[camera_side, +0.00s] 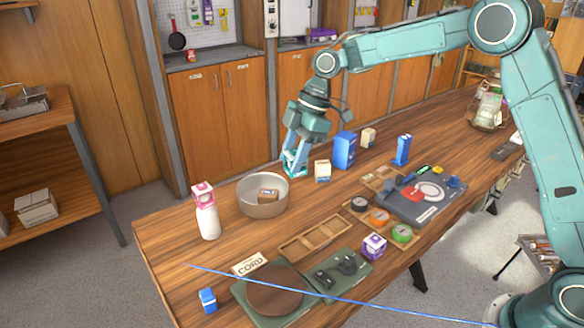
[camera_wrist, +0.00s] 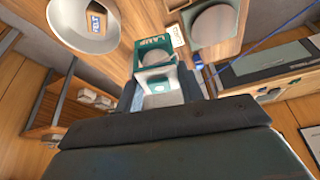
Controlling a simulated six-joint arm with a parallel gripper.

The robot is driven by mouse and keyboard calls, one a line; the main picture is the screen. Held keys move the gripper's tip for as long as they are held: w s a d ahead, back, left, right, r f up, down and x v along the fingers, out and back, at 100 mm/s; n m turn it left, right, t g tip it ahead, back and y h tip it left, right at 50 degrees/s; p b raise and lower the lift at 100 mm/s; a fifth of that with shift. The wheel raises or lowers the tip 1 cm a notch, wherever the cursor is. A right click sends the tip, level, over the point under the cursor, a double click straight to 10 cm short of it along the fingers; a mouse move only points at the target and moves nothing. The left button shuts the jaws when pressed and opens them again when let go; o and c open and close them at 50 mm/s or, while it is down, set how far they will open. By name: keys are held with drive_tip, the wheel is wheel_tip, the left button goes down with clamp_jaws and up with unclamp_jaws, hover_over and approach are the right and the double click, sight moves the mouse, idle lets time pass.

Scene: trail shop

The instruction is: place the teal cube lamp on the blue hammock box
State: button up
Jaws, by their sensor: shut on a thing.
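The teal cube lamp (camera_side: 293,163) is a small teal and white box held between the fingers of my gripper (camera_side: 295,156), a little above the table near its back edge. In the wrist view the lamp (camera_wrist: 154,54) shows its "LAMP" label, with my gripper (camera_wrist: 157,88) shut on it. A tall blue box (camera_side: 344,150) stands upright just right of my gripper; its label is too small to read. A small blue box (camera_side: 208,300) stands at the front left of the table. I cannot tell by label which of these is the hammock box.
A metal bowl (camera_side: 263,198) with a small felt box inside stands left of my gripper. A cream box (camera_side: 322,171) stands close to the lamp. A wooden tray (camera_side: 312,240) and green mat (camera_side: 340,275) lie in front.

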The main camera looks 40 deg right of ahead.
drive_tip(key=w+d+m+t+h, duration=0.25)
drive_tip(key=w+d+m, duration=0.65)
drive_tip(key=w+d, duration=0.6)
drive_tip(key=w+d+m+h, duration=0.1)
drive_tip(key=d+m+h, duration=0.3)
drive_tip(key=d+m, duration=0.7)
drive_tip(key=shift+w+d+t, duration=0.25)
drive_tip(key=shift+d+t, duration=0.2)
drive_tip(key=shift+d, duration=4.35)
drive_tip(key=shift+f, duration=0.2)
approach(343, 132)
drive_tip(key=shift+w+d+f, duration=0.15)
drive_tip(key=shift+w+d, duration=0.1)
drive_tip(key=shift+w, duration=0.2)
drive_tip(key=shift+w+d+f, duration=0.1)
drive_tip(key=shift+w+d, duration=0.1)
drive_tip(key=shift+w, duration=0.25)
drive_tip(key=shift+f, duration=1.8)
drive_tip(key=shift+f, duration=0.1)
